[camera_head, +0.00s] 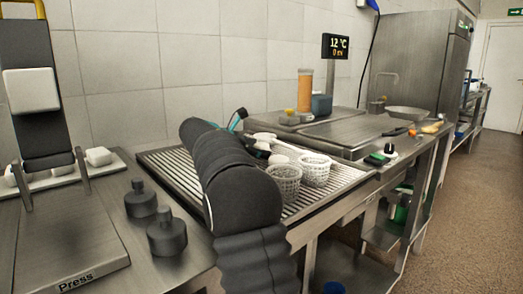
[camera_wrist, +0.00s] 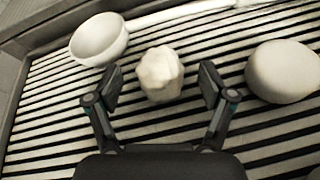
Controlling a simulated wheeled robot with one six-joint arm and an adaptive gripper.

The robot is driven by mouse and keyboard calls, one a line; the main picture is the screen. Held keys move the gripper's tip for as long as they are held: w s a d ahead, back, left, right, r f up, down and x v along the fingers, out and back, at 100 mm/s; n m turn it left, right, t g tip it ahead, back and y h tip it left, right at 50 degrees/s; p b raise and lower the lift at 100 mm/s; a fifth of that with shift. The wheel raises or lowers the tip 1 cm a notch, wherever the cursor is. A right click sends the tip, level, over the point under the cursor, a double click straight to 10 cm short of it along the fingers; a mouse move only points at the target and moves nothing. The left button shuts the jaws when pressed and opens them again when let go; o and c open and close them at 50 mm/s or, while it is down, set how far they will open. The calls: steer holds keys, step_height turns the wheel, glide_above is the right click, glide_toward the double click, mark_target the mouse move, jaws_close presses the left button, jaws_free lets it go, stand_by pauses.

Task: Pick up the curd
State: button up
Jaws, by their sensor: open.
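A lumpy off-white piece that looks like the curd (camera_wrist: 160,74) sits on the slatted metal rack (camera_wrist: 50,120) in the wrist view. My gripper (camera_wrist: 161,85) is open, with one finger to the left of the curd and one to the right. There is a visible gap between the curd and each finger. A smooth round white piece (camera_wrist: 283,71) lies to the right, outside the fingers. In the head view my dark arm reaches over the rack (camera_head: 163,160) and hides much of the gripper area, so I cannot pick out the curd clearly there.
A white ladle (camera_wrist: 98,40) lies just beyond the left finger, its handle running right. In the head view two perforated baskets, one nearer (camera_head: 283,182) and one farther (camera_head: 316,170), stand right of my arm. Dark weights (camera_head: 167,236) stand left, near a press (camera_head: 75,235).

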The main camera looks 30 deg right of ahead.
mark_target(258, 143)
steer(key=c, duration=1.3)
steer(key=shift+r, duration=0.1)
step_height(258, 143, up, 10)
steer(key=shift+f, duration=0.1)
